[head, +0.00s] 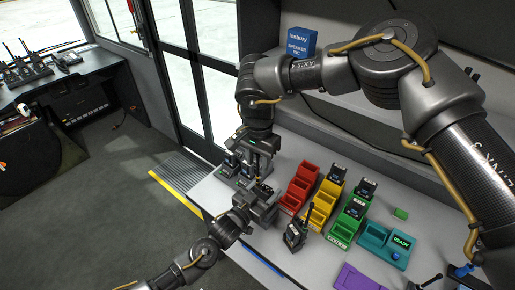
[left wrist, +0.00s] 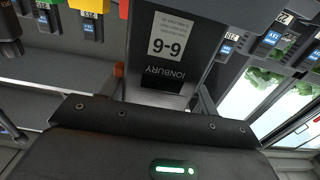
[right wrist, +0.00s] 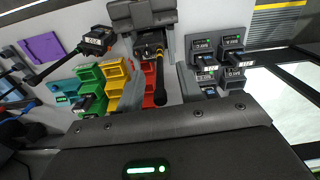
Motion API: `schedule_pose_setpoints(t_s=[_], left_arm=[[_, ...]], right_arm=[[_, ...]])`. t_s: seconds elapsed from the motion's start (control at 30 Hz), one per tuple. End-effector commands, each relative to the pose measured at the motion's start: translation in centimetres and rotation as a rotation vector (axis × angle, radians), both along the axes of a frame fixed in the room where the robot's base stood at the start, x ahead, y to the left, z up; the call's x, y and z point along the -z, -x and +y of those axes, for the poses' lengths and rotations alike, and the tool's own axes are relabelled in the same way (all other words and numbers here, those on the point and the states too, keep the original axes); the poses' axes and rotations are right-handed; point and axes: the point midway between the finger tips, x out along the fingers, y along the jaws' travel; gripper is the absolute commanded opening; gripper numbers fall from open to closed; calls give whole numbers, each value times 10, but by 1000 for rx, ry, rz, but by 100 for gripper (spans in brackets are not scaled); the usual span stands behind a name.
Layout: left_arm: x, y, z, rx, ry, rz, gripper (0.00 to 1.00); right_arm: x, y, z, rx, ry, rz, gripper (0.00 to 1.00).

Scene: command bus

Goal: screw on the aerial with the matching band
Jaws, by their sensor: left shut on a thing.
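My left gripper (head: 264,210) is shut on a dark handheld radio (left wrist: 170,55) above the table's left part. The radio's back label reads "6-6 IONBURY", upside down in the left wrist view. A thin black aerial (right wrist: 159,85) with a small yellow-orange band near its lower end stands over this radio in the right wrist view. I cannot tell whether it is seated. My right gripper (right wrist: 162,80) is around the aerial, its fingers apart with gaps at both sides. Another radio (head: 295,236), with an aerial, is on the table right of my left gripper.
Red (head: 299,185), yellow (head: 323,203) and green (head: 347,224) stepped bins stand on the table, some holding dark items. A teal READY box (head: 386,245) and purple mat (head: 357,280) lie to the right. Radios in chargers (right wrist: 232,45) sit close to my right gripper.

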Motion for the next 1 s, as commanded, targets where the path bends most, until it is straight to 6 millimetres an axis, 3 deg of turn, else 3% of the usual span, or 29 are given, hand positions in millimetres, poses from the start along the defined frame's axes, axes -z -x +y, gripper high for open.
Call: schedule_pose_setpoints(t_s=[0.2, 0.53, 0.8, 1.0], left_arm=[[0, 1, -1, 2, 1, 1, 0], [0, 0, -1, 2, 1, 1, 0], [0, 0, -1, 2, 1, 1, 0], [0, 0, -1, 2, 1, 1, 0]], right_arm=[[15, 0, 0, 0, 0, 0, 37], [17, 0, 0, 0, 0, -1, 37], [16, 0, 0, 0, 0, -1, 1], [16, 0, 0, 3, 0, -1, 0]])
